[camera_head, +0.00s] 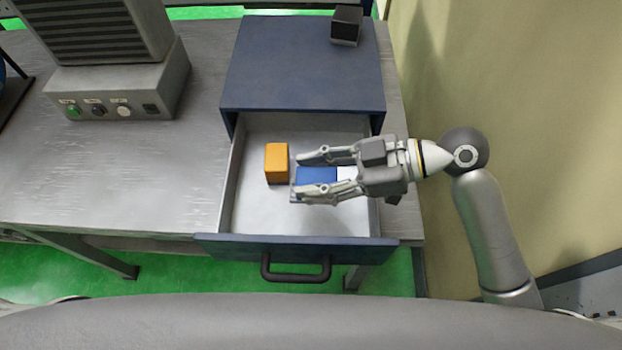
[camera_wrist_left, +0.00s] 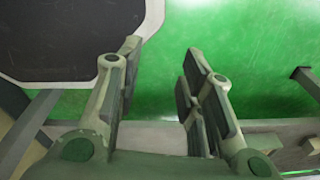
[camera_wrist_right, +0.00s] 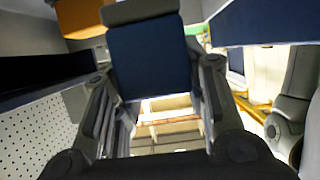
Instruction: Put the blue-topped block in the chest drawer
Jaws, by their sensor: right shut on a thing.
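The blue-topped block (camera_head: 318,175) is between the fingers of my right gripper (camera_head: 304,176), which is shut on it. In the right wrist view its blue face (camera_wrist_right: 150,58) fills the space between the fingers. In the head view the block is over the inside of the open chest drawer (camera_head: 255,215); I cannot tell whether it touches the drawer floor. The blue chest (camera_head: 290,65) stands on the workbench. My left gripper (camera_wrist_left: 160,62) is open and empty in the left wrist view, over green floor, and is out of the head view.
An orange block (camera_head: 276,162) lies in the drawer, left of my right gripper. A dark block (camera_head: 346,25) sits on the chest top. A grey machine with buttons (camera_head: 120,90) stands at the left on the metal bench (camera_head: 110,180). A wall (camera_head: 510,120) rises at the right.

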